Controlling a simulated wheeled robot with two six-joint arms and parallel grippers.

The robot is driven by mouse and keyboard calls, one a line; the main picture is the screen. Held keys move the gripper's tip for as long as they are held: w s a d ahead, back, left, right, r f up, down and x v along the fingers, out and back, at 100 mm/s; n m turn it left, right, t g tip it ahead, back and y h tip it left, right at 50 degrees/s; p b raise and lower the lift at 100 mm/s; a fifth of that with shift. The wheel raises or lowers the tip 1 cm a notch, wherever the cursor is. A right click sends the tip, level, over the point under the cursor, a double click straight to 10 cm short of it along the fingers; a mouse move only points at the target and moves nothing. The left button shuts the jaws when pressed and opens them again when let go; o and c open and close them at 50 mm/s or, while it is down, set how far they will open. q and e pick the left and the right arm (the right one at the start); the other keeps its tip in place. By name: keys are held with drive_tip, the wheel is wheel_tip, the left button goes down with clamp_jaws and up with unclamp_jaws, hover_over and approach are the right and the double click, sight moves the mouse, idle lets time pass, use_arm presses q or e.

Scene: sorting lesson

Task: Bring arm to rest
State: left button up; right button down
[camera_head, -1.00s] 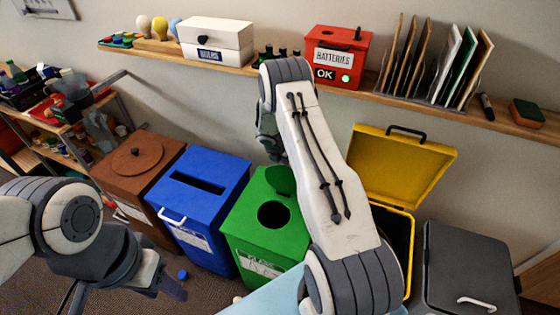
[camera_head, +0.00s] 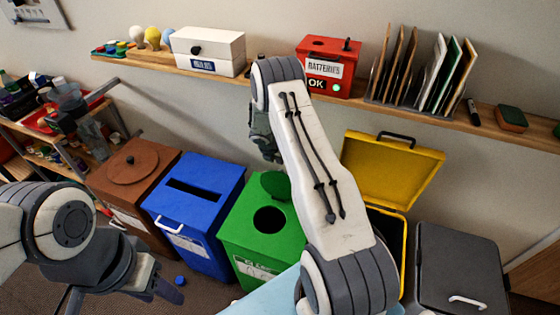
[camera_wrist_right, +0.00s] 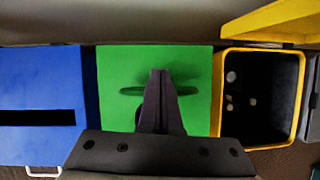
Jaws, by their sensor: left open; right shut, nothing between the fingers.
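My right arm rises through the middle of the head view and bends over at shelf height. Its gripper (camera_head: 272,155) hangs partly hidden behind the arm, above the back of the green bin (camera_head: 240,225). In the right wrist view the right gripper's fingers (camera_wrist_right: 162,95) are together and empty, over the green bin's top (camera_wrist_right: 120,70). My left gripper (camera_head: 170,290) is low at the left of the head view, in front of the blue bin, open with nothing seen in it.
A brown bin (camera_head: 155,163), a blue bin (camera_head: 212,180), an open yellow bin (camera_head: 400,170) and a grey bin (camera_head: 460,265) stand along the wall. Above runs a wooden shelf (camera_head: 270,85) with a red battery box (camera_head: 345,50). A side rack (camera_head: 70,165) is at left.

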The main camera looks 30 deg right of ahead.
use_arm(q)
wheel_tip(320, 180, up, 6)
drive_tip(key=p, duration=0.5)
use_arm(e)
wheel_tip(320, 180, up, 7)
drive_tip(key=s+a+r+m+y+b, duration=0.1)
drive_tip(key=s+a+r+m+b, duration=0.2)
drive_tip(key=a+r, duration=0.6)
drive_tip(key=s+a+r+m+b, duration=0.2)
drive_tip(key=s+a+r+m, duration=0.25)
drive_tip(key=a, duration=0.85)
use_arm(q)
wheel_tip(320, 180, down, 9)
drive_tip(key=b, duration=0.4)
use_arm(e)
drive_tip(key=s+a+r+m+y, duration=0.1)
drive_tip(key=s+a+m, duration=0.2)
drive_tip(key=s, duration=0.6)
drive_tip(key=s+a+r+m+g+y, duration=0.1)
drive_tip(key=s+a+r+m+y, duration=0.1)
drive_tip(key=s+a, duration=0.4)
drive_tip(key=s+a+r+m+g+y, duration=0.1)
drive_tip(key=s+a+m, duration=0.3)
drive_tip(key=s, duration=1)
drive_tip(key=shift+a+r+y, duration=0.2)
drive_tip(key=shift+a+y, duration=0.05)
drive_tip(key=shift+y, duration=0.05)
